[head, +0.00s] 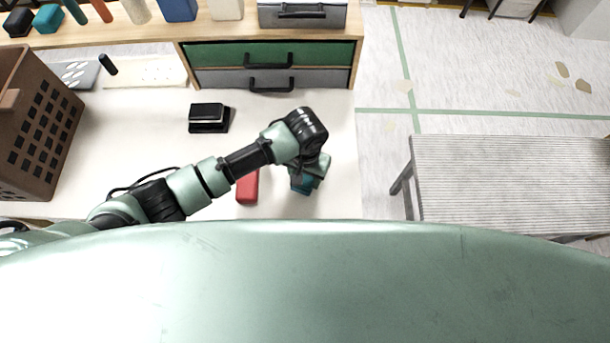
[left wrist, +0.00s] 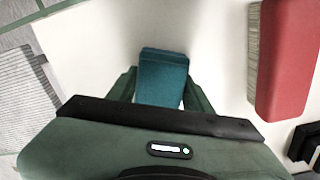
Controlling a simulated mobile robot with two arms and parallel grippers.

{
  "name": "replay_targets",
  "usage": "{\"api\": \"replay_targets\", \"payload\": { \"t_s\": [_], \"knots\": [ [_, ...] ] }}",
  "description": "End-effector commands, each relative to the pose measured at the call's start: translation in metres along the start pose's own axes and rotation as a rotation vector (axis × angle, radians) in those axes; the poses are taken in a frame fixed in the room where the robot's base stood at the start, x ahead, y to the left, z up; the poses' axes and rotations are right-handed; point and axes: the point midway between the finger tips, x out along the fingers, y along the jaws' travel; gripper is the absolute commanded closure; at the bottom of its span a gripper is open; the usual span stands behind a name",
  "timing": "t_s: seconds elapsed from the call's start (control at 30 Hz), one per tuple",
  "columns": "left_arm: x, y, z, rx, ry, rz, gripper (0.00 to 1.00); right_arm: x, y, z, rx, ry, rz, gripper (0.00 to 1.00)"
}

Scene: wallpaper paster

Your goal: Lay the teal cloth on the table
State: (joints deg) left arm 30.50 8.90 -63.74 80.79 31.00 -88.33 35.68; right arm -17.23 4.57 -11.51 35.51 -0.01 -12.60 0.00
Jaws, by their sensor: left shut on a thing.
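The teal cloth (left wrist: 162,72) is a small folded block between the fingers of my left gripper (left wrist: 160,90) in the left wrist view. The gripper is shut on it. In the head view the left gripper (head: 305,180) is over the right part of the white table (head: 140,140), close to its right edge. A bit of the teal cloth (head: 301,185) shows below the wrist there; the rest is hidden. I cannot tell whether the cloth touches the table top. My right gripper is not in view.
A red brush-like block (head: 247,187) lies just left of the gripper. A black stapler-like item (head: 208,117) is farther back. A brown basket (head: 38,125) stands left, a drawer unit (head: 270,66) behind. A grey slatted bench (head: 510,180) stands right, across a floor gap.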

Motion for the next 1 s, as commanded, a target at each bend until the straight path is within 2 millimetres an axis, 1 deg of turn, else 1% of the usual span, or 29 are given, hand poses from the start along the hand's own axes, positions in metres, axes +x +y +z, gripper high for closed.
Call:
{"api": "replay_targets", "payload": {
  "t_s": [0.1,0.33,0.47,0.5,0.53,0.57,0.87,0.97,1.0],
  "knots": [
    [0.006,0.000,0.000,0.001,0.001,0.000,0.92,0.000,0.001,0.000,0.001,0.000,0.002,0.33],
    [0.006,0.001,0.000,0.000,0.001,0.001,0.92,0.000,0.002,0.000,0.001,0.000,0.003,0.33],
    [0.010,0.001,0.000,0.000,0.000,0.001,0.92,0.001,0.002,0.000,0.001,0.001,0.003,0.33],
    [0.009,0.001,0.000,0.000,0.001,0.001,0.39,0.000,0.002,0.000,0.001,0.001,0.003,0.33],
    [0.009,0.001,0.000,0.000,0.001,0.001,0.30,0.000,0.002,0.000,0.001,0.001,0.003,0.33],
    [0.009,0.001,0.000,0.000,0.001,0.001,0.28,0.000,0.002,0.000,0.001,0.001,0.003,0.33],
    [0.008,0.000,0.000,0.000,0.001,0.001,0.28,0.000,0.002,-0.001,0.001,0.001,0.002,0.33],
    [0.002,0.000,-0.001,0.000,0.003,0.001,0.28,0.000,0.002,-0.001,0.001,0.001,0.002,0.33],
    [-0.003,0.000,-0.001,0.001,0.003,0.002,0.28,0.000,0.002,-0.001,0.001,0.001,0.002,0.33]
  ]
}}
